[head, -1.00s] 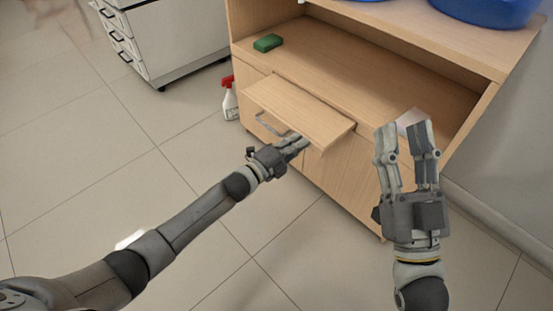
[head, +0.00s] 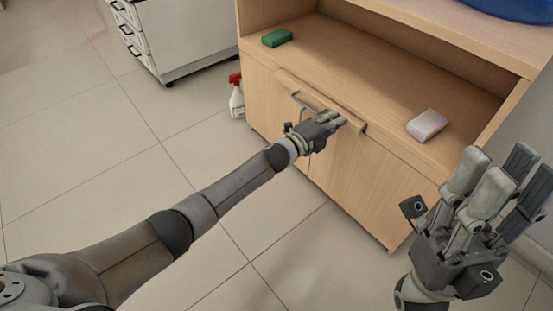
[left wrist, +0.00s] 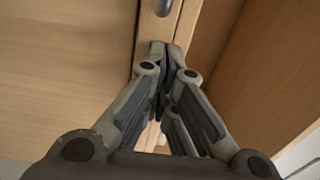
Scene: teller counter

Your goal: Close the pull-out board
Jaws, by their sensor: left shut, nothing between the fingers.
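The pull-out board (head: 297,86) of the wooden cabinet (head: 350,180) sits almost flush with the cabinet front; only a narrow strip of it sticks out below the shelf edge. My left gripper (head: 338,120) is shut and empty, with its fingertips at the board's front edge, apparently touching it. In the left wrist view its closed fingertips (left wrist: 165,50) point at a wooden edge; exact contact is hard to tell. My right gripper (head: 503,180) is open and empty, to the right of the cabinet front, away from the board.
A green block (head: 277,38) and a pale pinkish block (head: 427,125) lie on the shelf. A metal door handle (head: 300,102) is close to my left gripper. A spray bottle (head: 236,98) stands on the floor by the cabinet. A drawer unit (head: 185,35) stands behind left.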

